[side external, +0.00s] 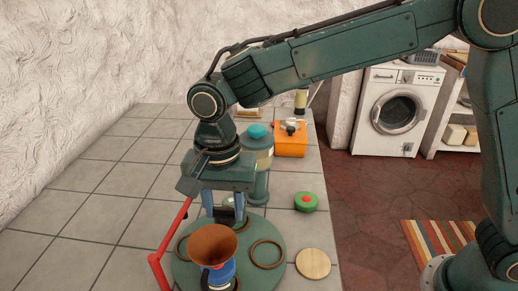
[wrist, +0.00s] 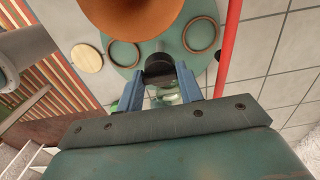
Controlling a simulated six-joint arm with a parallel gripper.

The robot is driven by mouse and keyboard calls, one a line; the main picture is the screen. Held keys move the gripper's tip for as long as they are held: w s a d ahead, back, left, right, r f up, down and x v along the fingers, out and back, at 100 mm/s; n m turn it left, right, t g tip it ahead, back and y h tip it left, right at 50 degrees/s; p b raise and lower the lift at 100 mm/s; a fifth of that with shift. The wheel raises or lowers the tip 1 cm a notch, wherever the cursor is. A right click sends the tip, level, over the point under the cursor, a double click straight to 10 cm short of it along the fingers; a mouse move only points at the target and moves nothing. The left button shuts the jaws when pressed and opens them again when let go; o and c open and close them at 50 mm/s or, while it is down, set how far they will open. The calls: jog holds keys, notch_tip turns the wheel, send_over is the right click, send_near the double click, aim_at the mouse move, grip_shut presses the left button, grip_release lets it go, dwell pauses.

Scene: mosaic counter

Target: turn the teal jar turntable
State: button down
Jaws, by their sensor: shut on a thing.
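The teal turntable (side external: 258,228) is a flat round disc lying on the tiled counter, with brown rings (side external: 266,254) on its top. It also shows in the wrist view (wrist: 150,34). My gripper (side external: 222,214) points down over the disc's far part. Its blue fingers are shut on a dark round peg (wrist: 158,67), which is mostly hidden in the side view. A pale green glassy thing (wrist: 168,95) shows between the fingers in the wrist view. A brown funnel (side external: 212,244) on a blue piece stands on the disc in front of my gripper.
A red bar (side external: 170,234) stands close to the left of my gripper. A teal canister (side external: 257,163) and an orange box (side external: 290,145) stand behind. The left counter is clear.

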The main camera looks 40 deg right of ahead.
jog(key=shift+m, duration=6.8)
jog(key=shift+r+m, duration=0.1)
jog(key=shift+m, duration=2.1)
jog(key=c, duration=0.9)
grip_release()
